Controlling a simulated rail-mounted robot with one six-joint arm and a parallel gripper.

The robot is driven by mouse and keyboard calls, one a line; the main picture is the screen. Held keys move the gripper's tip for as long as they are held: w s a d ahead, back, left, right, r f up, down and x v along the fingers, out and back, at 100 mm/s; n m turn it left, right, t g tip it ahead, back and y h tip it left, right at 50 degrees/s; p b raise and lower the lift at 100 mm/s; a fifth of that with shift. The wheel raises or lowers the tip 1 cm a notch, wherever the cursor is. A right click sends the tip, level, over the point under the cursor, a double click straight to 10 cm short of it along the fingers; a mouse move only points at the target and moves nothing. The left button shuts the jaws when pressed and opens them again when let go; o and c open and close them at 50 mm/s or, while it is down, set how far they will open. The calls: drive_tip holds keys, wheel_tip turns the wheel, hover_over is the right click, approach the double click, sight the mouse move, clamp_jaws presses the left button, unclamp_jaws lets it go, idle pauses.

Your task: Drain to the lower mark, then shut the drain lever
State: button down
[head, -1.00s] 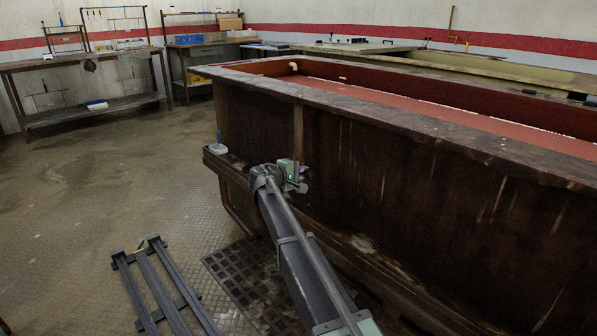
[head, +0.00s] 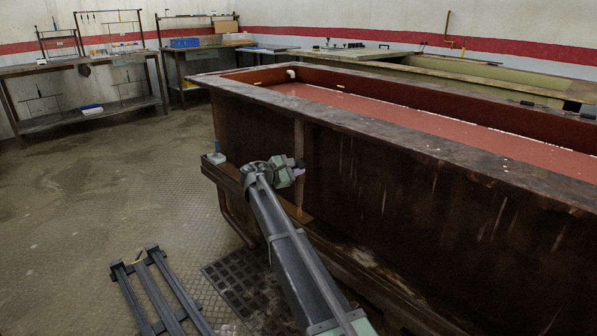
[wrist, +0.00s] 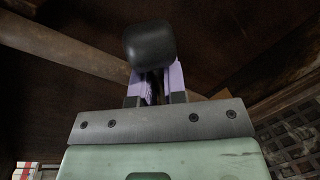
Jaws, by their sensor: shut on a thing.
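A long dark rusty tank (head: 400,200) fills the right of the head view. A flat red surface (head: 400,118), apparently the liquid, shows inside it. A small pale spot (head: 341,87) lies near the inner far wall; I cannot tell if it is a mark. My gripper (head: 299,172) is low beside the tank's near wall. In the wrist view its purple fingers (wrist: 158,82) are shut on a black rounded knob (wrist: 150,45), apparently the drain lever's handle. The rest of the lever is hidden.
A ledge (head: 218,158) with a small pale box runs along the tank's foot. Benches (head: 75,68) stand at the back left. The left floor is open.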

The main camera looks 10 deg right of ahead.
drive_tip(key=shift+w+a+r, duration=0.1)
idle(0.4)
drive_tip(key=c, duration=1.2)
unclamp_jaws()
drive_tip(key=p+v, duration=0.1)
drive_tip(key=v, duration=0.9)
drive_tip(key=shift+a, duration=0.4)
